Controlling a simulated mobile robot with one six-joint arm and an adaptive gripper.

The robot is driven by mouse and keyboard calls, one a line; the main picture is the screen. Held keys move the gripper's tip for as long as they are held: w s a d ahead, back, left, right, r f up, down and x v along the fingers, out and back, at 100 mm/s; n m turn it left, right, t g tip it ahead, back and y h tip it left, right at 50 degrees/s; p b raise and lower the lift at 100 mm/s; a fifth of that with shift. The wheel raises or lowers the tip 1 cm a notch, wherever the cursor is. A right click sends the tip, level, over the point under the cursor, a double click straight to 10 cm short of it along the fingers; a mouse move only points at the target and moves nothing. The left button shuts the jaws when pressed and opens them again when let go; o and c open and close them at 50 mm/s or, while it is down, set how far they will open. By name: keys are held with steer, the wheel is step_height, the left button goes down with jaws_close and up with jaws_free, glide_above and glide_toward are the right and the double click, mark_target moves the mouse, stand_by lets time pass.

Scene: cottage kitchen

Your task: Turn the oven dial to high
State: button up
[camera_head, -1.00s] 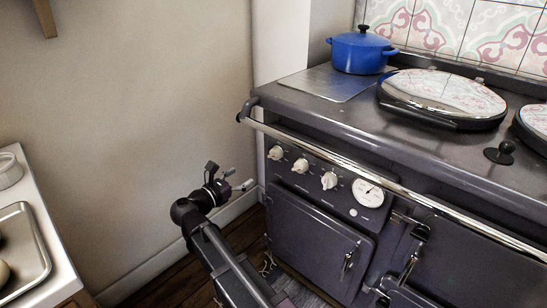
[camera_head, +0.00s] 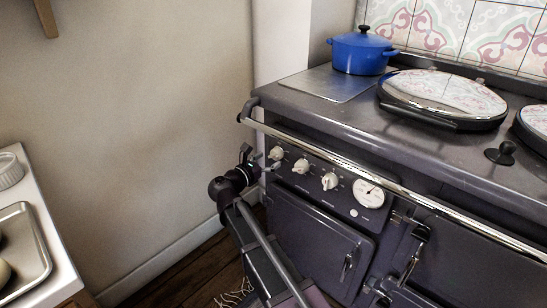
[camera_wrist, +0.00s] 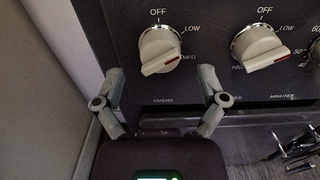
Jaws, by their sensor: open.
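The stove's front panel carries three cream dials. The leftmost dial (camera_head: 276,153) also shows in the wrist view (camera_wrist: 160,49), with "OVENS" below it and OFF, LOW and MED marks around it. My gripper (camera_head: 263,162) is open just in front of the leftmost dial. In the wrist view its fingertips (camera_wrist: 160,78) stand apart, below and to either side of that dial, with nothing between them.
A third dial (camera_head: 329,180) and a round gauge (camera_head: 368,193) sit further right. A chrome rail (camera_head: 340,160) runs across the stove front above the dials. A blue pot (camera_head: 360,52) stands on top. The wall (camera_head: 170,120) is close on the left.

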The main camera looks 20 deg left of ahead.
steer(key=shift+x, duration=1.1)
steer(key=c, duration=1.2)
